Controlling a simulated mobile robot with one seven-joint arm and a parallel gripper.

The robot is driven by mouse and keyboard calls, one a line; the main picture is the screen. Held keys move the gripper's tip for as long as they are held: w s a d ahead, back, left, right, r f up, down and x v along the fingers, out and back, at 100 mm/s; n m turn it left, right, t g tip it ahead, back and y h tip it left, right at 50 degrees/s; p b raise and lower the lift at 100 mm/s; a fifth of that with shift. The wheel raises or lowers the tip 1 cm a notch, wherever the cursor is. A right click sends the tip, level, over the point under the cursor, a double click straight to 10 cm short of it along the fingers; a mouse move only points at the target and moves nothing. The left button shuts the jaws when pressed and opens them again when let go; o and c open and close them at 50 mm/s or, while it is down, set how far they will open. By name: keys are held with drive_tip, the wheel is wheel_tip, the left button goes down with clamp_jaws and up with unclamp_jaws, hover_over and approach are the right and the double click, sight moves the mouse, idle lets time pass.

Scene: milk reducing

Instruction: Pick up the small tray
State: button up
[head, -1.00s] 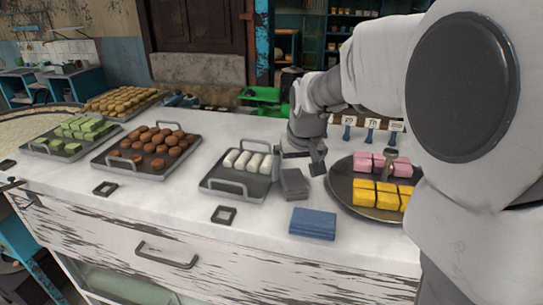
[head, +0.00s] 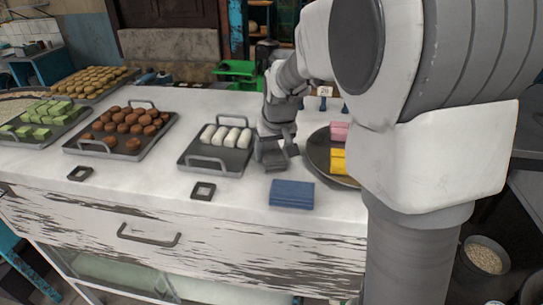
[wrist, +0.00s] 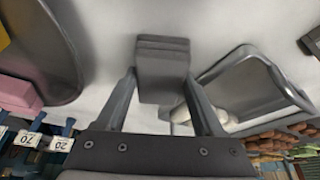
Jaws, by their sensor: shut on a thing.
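A small dark grey block-like thing with thin stacked layers, which I take as the small tray, is between my gripper's fingers in the wrist view (wrist: 162,62). My gripper (wrist: 161,78) is shut on it, one finger against each side. In the head view my gripper (head: 274,152) is low over the white counter, between the tray of white rolls (head: 195,160) and the round dark pan (head: 318,158). There the fingers partly hide the grey thing. I cannot tell whether it is off the counter.
A blue stack (head: 292,194) lies in front of my gripper. Trays of brown balls (head: 75,148) and green squares (head: 12,142) stand to the left. Small dark square frames (head: 203,191) lie near the counter's front edge. My arm covers the right side.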

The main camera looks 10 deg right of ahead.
sight(270, 148)
drive_tip(key=shift+c, duration=0.7)
drive_tip(key=shift+r, duration=0.1)
drive_tip(key=shift+r, duration=0.2)
wheel_tip(270, 148, up, 4)
drive_tip(key=shift+f, duration=0.25)
drive_tip(key=s+d+r+b, duration=0.1)
drive_tip(key=s+d+r, duration=0.5)
drive_tip(key=s, duration=0.4)
drive_tip(key=shift+d+r, duration=0.2)
drive_tip(key=shift+r, duration=0.25)
